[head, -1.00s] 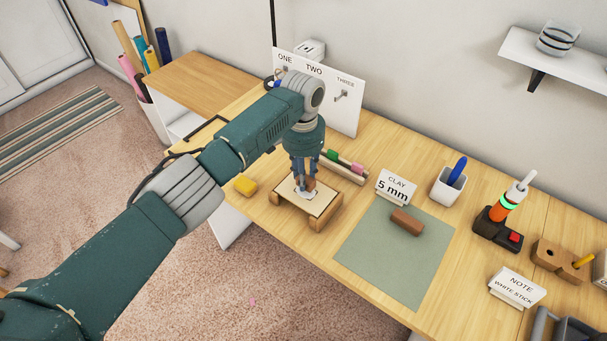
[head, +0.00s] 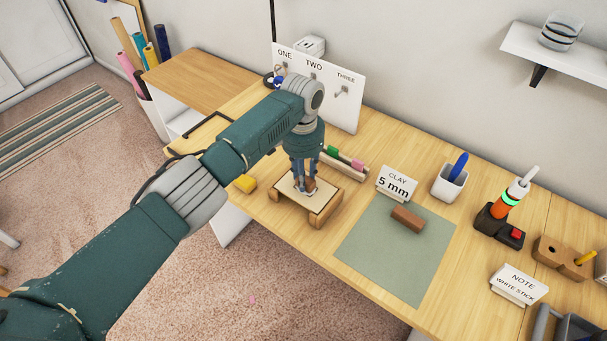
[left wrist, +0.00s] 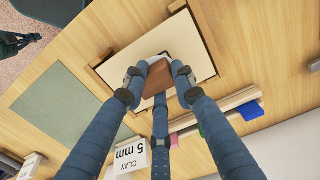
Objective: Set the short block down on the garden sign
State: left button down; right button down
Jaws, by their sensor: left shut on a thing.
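The garden sign appears to be the pale, dark-edged panel (head: 288,192) lying flat on two wooden supports; it also shows in the left wrist view (left wrist: 192,35). My left gripper (head: 304,188) points down over the panel and is shut on a small brown block, the short block (left wrist: 158,78). In the head view the fingers partly hide the block (head: 310,185). A small white patch shows beside the block in the left wrist view. I cannot tell whether the block touches the panel.
A brown block (head: 408,219) lies on the green mat (head: 385,255) to the right. A yellow block (head: 245,184) is left of the panel. Behind stand a rack with coloured pieces (head: 345,163), a CLAY card (head: 396,183) and a hook board (head: 345,105).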

pick_arm(q)
jog(key=shift+f, duration=0.3)
dwell(0.4)
jog(key=shift+c, duration=0.6)
grip_release()
jog(key=shift+r, duration=0.1)
jog(key=shift+r+p, duration=4.4)
jog(key=shift+r, duration=0.05)
